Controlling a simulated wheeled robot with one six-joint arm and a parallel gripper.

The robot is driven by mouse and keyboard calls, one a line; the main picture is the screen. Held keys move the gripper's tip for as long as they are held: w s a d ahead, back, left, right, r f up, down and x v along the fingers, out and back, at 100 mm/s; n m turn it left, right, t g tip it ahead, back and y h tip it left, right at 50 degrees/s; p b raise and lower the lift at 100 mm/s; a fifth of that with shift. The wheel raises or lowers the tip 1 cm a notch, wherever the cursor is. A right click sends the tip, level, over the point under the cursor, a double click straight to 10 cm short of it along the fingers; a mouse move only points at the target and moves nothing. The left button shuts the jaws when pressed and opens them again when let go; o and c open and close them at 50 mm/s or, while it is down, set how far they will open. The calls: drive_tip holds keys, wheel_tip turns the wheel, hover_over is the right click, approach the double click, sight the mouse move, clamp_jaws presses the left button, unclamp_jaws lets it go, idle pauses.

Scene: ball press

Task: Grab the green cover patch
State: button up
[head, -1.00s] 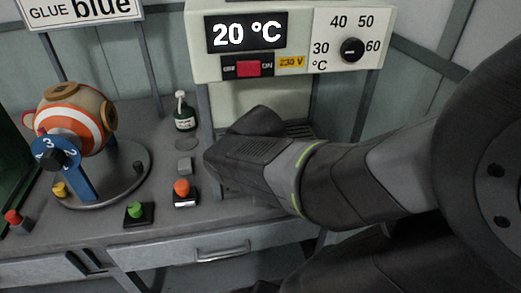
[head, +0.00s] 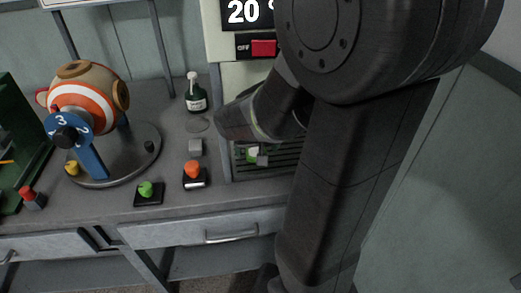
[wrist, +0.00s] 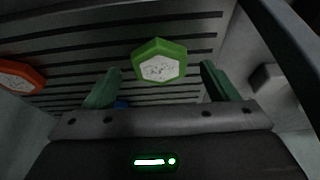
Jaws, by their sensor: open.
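The green cover patch (wrist: 159,61) is hexagonal with a pale, marked centre. In the wrist view it lies on a dark slatted rack (wrist: 60,43). My gripper (wrist: 160,69) is open, its two green fingers to the left and right of the patch, with space on both sides and nothing held. In the head view my arm reaches into the heater's opening, and a small green and white thing (head: 252,155), seemingly the patch, shows on the rack. My fingers cannot be made out there.
A small grey block (wrist: 267,77) is at the right. Left of the heater (head: 228,70) stand a bottle (head: 196,97) and the ball press (head: 95,120).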

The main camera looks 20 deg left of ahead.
drive_tip(key=shift+w+f, duration=0.1)
drive_tip(key=shift+f, duration=0.3)
drive_tip(key=c, duration=1.1)
drive_tip(key=shift+o, duration=0.2)
drive_tip(key=shift+r, duration=0.15)
